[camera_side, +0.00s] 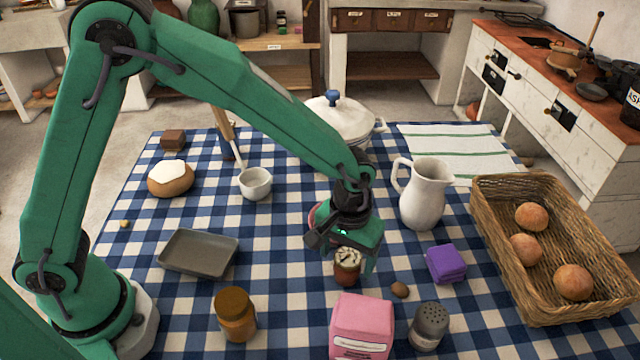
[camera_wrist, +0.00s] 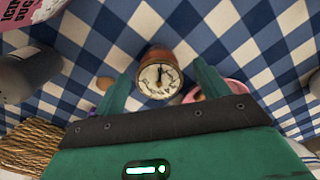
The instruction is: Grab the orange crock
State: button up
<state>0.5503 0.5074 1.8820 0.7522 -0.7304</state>
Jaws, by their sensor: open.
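A small orange-brown pot (camera_side: 347,269) with a cream, dark-marked round top stands on the checked cloth under my gripper (camera_side: 347,258). The wrist view shows this pot (camera_wrist: 158,75) between and beyond the fingertips of my gripper (camera_wrist: 161,72). The jaws are apart, with no clear contact on it. Part of its body is hidden by a finger in the side view. A second jar (camera_side: 236,315), ochre-orange with a brown lid, stands upright at the front left, away from my gripper. I cannot tell for sure which of the two is the orange crock.
A pink box (camera_side: 361,328), a grey shaker (camera_side: 429,327), a small brown egg-shaped thing (camera_side: 400,290) and a purple block (camera_side: 446,264) stand near. A white pitcher (camera_side: 425,195) and wicker basket (camera_side: 530,305) are to the right. A grey tray (camera_side: 199,253) lies left. A pink round thing (camera_wrist: 230,87) is partly hidden.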

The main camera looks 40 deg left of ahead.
aim_at(347, 257)
jog(key=shift+d+f, duration=0.1)
jog(key=shift+f, duration=1.65)
jog(key=c, duration=1.2)
jog(key=shift+r, duration=0.1)
jog(key=shift+r, duration=5)
